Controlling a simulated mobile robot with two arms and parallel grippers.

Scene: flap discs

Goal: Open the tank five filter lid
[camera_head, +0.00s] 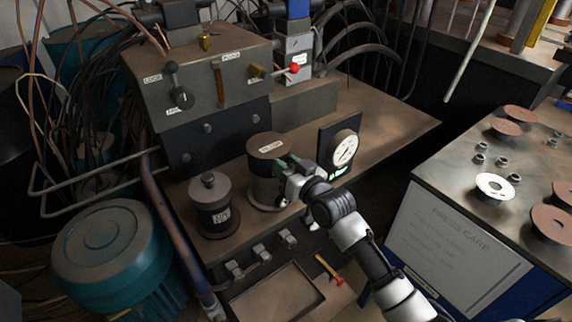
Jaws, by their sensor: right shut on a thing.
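The filter canister (262,186) is a dark grey cylinder on the machine's brown top. Its round brown lid (263,142) carries a small label and sits level on the canister. My right gripper (284,164) reaches in from the lower right and is shut on the lid's right side, at its rim. The fingers partly hide that side, so the exact contact is hard to see. My left gripper is out of view.
A smaller knobbed pot (211,210) stands left of the canister. A pressure gauge (344,148) stands close on the right. The lever box (200,80) is behind. A cabinet (460,240) with discs and nuts is at right. A blue motor (110,250) is lower left.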

